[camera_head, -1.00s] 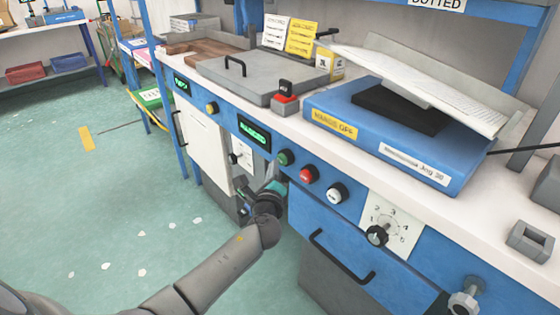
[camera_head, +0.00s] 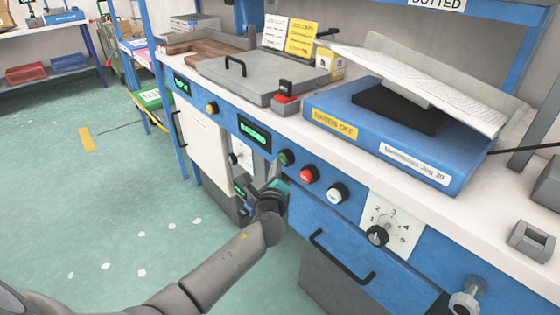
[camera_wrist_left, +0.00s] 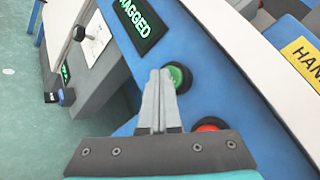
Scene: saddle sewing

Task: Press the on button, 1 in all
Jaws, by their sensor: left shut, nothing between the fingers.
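On the blue front panel is a row of round buttons: a green button (camera_head: 284,157), a red button (camera_head: 309,174) and a white button (camera_head: 337,193). Their lettering is too small to read. My left gripper (camera_head: 280,180) is just below the green button in the head view, its fingers mostly hidden. In the left wrist view the closed, empty fingers (camera_wrist_left: 160,75) point at the panel, and their tips overlap the left edge of the green button (camera_wrist_left: 182,77). I cannot tell whether they touch it. The red button (camera_wrist_left: 209,126) is partly hidden by the gripper. My right gripper is not in view.
A lit green display (camera_head: 254,133) is left of the green button. A dial (camera_head: 377,236) and a black drawer handle (camera_head: 340,258) are to the right and below.

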